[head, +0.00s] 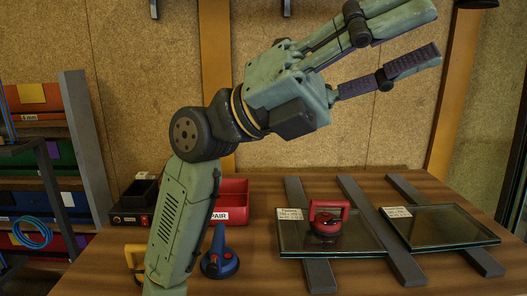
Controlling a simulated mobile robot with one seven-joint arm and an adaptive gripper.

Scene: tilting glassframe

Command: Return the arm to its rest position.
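My arm rises from the lower left of the head view and bends to the upper right. My gripper (436,35) is up in the air in front of the back wall, well above the wooden table. Its fingers are spread apart with nothing between them, so it is open and empty. The fingers point to the upper right.
The table (240,275) bears two glass panes (360,238) (455,222) on dark battens (404,266). A red suction lifter (327,218) stands on the left pane. A blue lifter (219,263), a red bin (236,193) and a black box (130,217) are near my arm.

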